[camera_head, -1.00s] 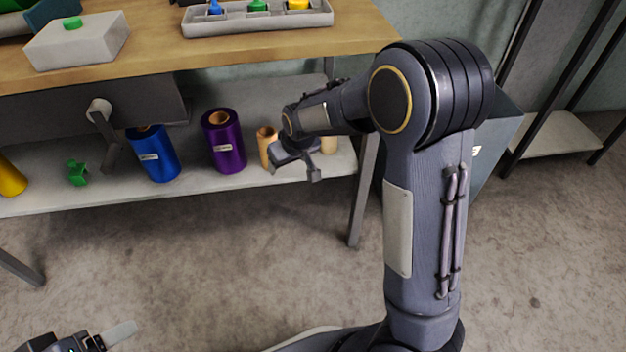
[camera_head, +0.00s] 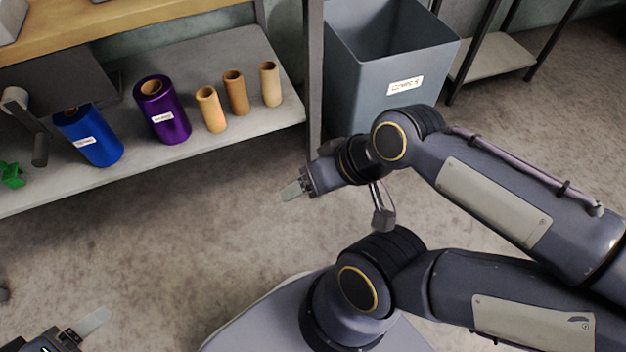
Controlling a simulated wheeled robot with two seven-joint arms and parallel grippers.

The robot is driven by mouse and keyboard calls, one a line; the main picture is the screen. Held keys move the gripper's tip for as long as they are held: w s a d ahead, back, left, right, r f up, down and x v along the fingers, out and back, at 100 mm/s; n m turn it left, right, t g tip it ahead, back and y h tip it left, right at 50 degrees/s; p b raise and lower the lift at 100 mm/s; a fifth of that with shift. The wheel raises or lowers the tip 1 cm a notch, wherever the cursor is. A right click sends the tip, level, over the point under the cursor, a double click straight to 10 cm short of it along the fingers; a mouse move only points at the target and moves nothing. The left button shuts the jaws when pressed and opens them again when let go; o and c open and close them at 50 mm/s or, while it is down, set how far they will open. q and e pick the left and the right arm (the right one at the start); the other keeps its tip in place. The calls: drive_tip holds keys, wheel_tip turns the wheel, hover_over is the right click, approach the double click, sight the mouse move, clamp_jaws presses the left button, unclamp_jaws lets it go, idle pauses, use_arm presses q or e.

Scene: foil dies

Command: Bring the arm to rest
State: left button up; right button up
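My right arm comes in from the right and is folded back over the floor, clear of the bench. My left gripper (camera_head: 93,322) is at the bottom left edge, low over the floor.
The lower shelf (camera_head: 235,119) holds a blue roll (camera_head: 95,143), a purple roll (camera_head: 165,118), three tan tubes (camera_head: 238,95) and a green object (camera_head: 11,174). A grey bin (camera_head: 365,95) with a label stands right of the bench leg. The floor (camera_head: 190,220) between is clear.

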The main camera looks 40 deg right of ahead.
wheel_tip(320, 180, up, 33)
drive_tip(key=p, duration=3.2)
drive_tip(key=shift+p, duration=0.4)
